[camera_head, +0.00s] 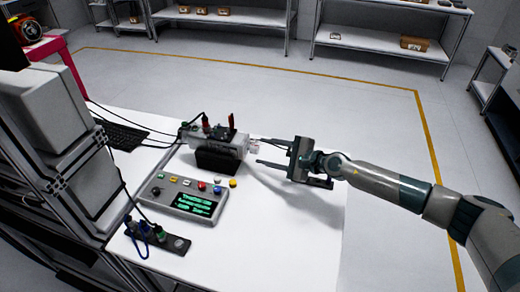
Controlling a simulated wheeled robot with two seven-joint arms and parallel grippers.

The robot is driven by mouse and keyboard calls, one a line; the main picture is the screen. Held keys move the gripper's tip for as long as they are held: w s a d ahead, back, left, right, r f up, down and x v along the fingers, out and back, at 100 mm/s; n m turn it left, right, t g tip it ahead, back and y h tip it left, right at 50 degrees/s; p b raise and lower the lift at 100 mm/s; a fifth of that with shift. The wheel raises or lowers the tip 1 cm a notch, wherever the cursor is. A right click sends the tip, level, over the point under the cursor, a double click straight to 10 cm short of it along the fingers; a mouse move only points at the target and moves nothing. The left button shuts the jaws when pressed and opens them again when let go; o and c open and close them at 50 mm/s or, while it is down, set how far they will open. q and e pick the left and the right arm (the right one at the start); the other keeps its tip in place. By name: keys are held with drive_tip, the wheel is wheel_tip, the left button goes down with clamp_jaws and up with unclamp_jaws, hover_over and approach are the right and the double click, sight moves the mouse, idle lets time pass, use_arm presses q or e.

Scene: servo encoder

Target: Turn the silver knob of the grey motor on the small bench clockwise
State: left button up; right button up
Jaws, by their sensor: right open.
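The grey motor (207,138) sits on a black stand (216,161) on the white bench. Its silver knob (253,147) is small and sticks out at its right end, facing my right gripper. My right gripper (256,150) comes in from the right with its two fingers apart. The fingertips reach up to the knob, one on its far side and one on its near side. I cannot tell whether either finger touches it. My left gripper is not in view.
A control box (183,195) with coloured buttons and a green-text display lies in front of the motor. A socket strip (157,237) with cables lies nearer. A keyboard (121,135) and grey cabinet are at left. The bench's right front part is clear.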

sight(258, 150)
drive_tip(key=shift+x, duration=1.5)
drive_tip(key=shift+c, duration=0.3)
drive_tip(key=c, duration=1)
drive_tip(key=shift+m, duration=0.3)
